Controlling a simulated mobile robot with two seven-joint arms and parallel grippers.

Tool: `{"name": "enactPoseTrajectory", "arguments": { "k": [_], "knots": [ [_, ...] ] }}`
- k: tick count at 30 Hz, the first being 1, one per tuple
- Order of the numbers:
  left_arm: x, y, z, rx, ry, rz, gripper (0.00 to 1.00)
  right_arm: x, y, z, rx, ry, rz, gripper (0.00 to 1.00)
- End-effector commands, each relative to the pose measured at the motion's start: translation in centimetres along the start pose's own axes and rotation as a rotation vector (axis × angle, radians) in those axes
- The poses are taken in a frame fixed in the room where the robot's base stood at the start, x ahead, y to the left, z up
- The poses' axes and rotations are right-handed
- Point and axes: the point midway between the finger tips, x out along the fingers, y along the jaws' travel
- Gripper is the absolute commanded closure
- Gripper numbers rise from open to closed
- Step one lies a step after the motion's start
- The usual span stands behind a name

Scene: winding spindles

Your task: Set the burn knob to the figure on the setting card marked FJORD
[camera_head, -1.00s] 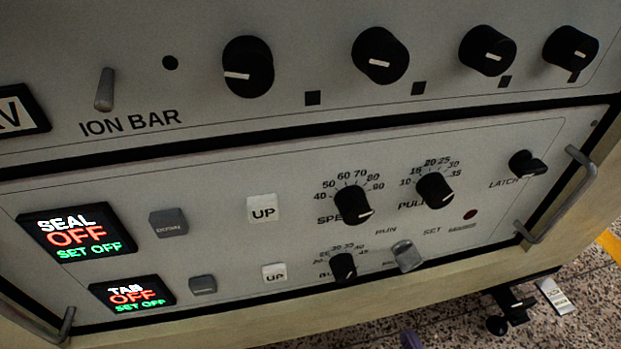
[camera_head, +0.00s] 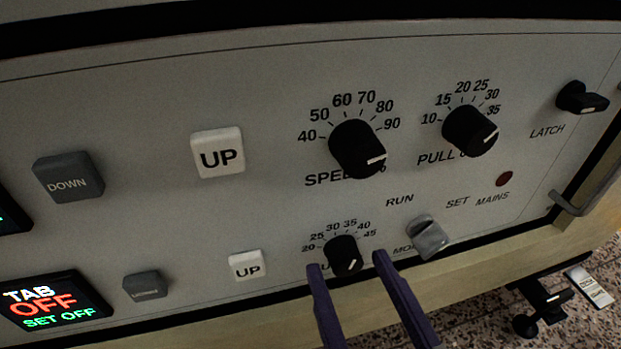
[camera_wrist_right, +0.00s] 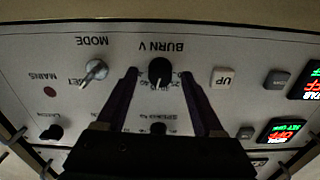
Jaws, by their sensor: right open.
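The burn knob (camera_head: 343,255) is a small black knob low on the pale panel, under a scale from 20 to 45. Its white pointer line is turned to the lower right, off the printed figures. It also shows in the right wrist view, below the label BURN V (camera_wrist_right: 158,72). My right gripper (camera_head: 348,264) is open, with one purple finger on each side of the knob in both views. I cannot tell whether the fingers touch it. No card with a readable FJORD mark shows. My left gripper is out of view.
A metal mode switch (camera_head: 428,238) stands close right of the gripper. The speed knob (camera_head: 357,149) and pull knob (camera_head: 470,131) are above. A white UP button (camera_head: 247,265) is to the left. A small white label (camera_head: 590,287), unreadable, is at the lower right.

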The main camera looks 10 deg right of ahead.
Motion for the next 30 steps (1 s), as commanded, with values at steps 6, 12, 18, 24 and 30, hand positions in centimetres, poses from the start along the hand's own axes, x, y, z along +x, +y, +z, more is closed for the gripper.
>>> {"name": "enactPoseTrajectory", "arguments": {
  "k": [6, 12, 18, 24, 30],
  "knots": [
    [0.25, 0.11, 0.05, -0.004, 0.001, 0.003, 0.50, 0.71, 0.00, -0.07, 0.000, 0.001, 0.000, 0.31],
    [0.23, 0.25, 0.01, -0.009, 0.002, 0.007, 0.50, 0.67, -0.01, -0.07, 0.000, 0.000, -0.001, 0.38],
    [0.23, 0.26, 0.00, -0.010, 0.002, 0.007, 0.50, 0.65, -0.01, -0.05, 0.000, 0.000, -0.001, 0.60],
    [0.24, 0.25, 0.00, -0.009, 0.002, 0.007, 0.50, 0.63, -0.01, -0.04, 0.000, 0.000, -0.001, 0.82],
    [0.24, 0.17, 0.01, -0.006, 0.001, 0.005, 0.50, 0.63, -0.01, -0.03, 0.000, 0.000, -0.001, 1.00]
  ]
}}
